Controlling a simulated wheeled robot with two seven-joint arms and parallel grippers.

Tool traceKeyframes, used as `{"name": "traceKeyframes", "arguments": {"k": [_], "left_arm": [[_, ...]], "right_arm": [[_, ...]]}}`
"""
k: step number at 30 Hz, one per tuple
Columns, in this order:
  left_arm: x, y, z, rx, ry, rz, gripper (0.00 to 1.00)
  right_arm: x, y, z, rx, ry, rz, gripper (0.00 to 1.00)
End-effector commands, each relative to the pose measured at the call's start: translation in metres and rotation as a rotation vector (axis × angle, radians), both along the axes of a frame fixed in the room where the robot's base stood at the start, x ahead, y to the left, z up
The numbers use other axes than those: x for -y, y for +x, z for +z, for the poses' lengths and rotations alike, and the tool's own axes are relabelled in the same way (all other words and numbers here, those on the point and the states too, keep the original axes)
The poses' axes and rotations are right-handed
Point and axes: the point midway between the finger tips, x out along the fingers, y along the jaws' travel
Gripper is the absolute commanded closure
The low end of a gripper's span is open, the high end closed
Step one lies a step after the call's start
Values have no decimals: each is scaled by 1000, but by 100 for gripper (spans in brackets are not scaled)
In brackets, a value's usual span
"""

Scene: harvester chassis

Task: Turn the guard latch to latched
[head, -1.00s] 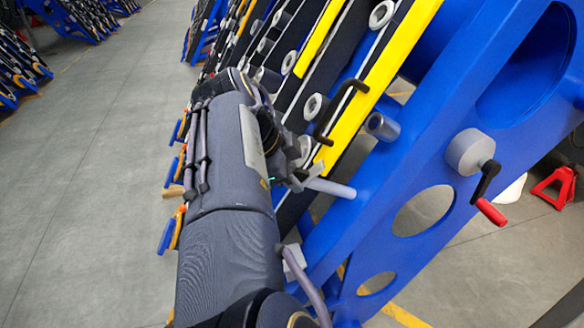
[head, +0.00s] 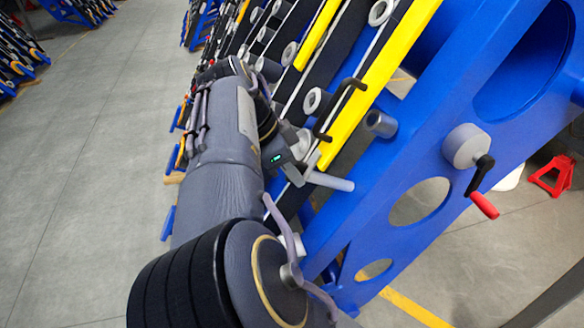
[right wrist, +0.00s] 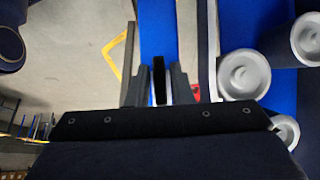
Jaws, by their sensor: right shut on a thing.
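My right gripper (head: 303,168) is at the lower end of the yellow guard bar (head: 380,80), beside a pale grey rod (head: 333,182). In the right wrist view, its two fingers (right wrist: 160,88) are closed around a thin dark upright piece, which I take to be the guard latch (right wrist: 159,78). A blue surface lies behind this piece. In the head view my arm and gripper hide the latch, so I cannot tell its turn. My left gripper is not in view.
A black handle (head: 340,108) stands out from the yellow bar. A crank with a red grip (head: 484,205) is on the blue side frame (head: 405,160). Pale rollers (right wrist: 244,75) are close to the right of the fingers.

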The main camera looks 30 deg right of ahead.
Motion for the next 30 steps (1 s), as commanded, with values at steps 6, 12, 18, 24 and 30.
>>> {"name": "traceKeyframes", "arguments": {"k": [6, 12, 18, 24, 30], "left_arm": [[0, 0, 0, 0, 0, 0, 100], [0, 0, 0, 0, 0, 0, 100], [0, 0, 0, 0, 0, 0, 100], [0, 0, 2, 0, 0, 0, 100], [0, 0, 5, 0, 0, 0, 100]], "right_arm": [[0, 0, 1, 0, -2, 1, 74], [0, 0, 0, 0, -1, 0, 67], [-2, 1, 5, 2, -1, 0, 67], [-16, 5, 33, 5, -4, 0, 67], [-30, 9, 60, 2, -4, 1, 67]]}}
